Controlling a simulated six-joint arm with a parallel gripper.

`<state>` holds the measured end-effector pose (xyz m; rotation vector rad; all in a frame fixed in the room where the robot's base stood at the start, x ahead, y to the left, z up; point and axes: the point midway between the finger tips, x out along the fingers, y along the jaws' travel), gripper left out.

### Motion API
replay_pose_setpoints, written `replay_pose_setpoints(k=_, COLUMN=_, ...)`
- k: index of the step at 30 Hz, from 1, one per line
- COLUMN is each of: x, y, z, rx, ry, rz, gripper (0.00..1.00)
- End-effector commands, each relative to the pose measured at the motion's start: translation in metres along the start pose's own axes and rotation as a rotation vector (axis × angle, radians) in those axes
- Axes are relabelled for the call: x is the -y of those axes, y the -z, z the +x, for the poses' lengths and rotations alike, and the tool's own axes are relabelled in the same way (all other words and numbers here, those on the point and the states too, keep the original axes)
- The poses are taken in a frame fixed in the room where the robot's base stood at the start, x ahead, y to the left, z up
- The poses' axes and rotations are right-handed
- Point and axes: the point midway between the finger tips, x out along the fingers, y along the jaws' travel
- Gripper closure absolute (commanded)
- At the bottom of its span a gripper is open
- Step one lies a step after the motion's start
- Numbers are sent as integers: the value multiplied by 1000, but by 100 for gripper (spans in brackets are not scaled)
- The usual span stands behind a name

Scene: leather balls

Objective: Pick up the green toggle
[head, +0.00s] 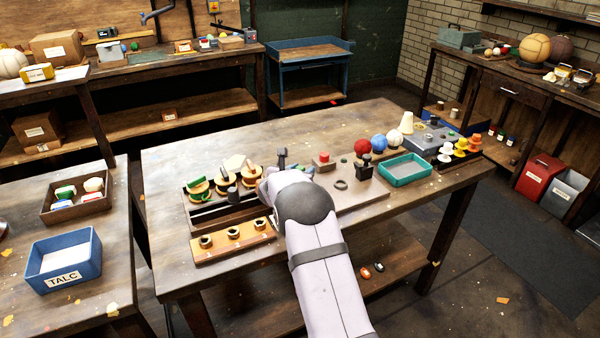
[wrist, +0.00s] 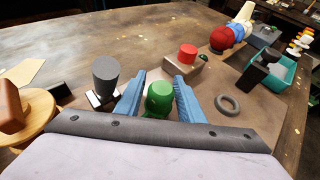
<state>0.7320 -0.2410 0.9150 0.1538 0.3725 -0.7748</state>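The green toggle (wrist: 158,100) shows in the wrist view as a rounded green knob on a wider green lower part. It stands between the two blue fingers of my gripper (wrist: 160,78). The fingers are spread, one on each side of the knob, with small gaps that suggest neither is pressed on it. The toggle's lowest part is hidden behind the gripper's dark front edge. In the head view my arm covers the toggle and the fingertips.
A grey tapered cylinder (wrist: 105,75) stands left of the fingers. A box with a red button (wrist: 187,52) lies beyond them. A dark ring (wrist: 228,104) is close on the right.

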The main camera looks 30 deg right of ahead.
Motion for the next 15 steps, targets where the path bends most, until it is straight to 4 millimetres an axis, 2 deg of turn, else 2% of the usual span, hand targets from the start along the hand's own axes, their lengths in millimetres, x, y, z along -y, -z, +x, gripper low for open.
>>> replay_pose_setpoints(k=6, x=1, y=0, z=13, rx=-1, ry=1, rz=1, gripper=65)
replay_pose_setpoints(k=14, x=1, y=0, z=14, rx=-1, ry=0, rz=1, gripper=65)
replay_pose_setpoints(k=15, x=1, y=0, z=14, rx=-1, ry=0, rz=1, gripper=74)
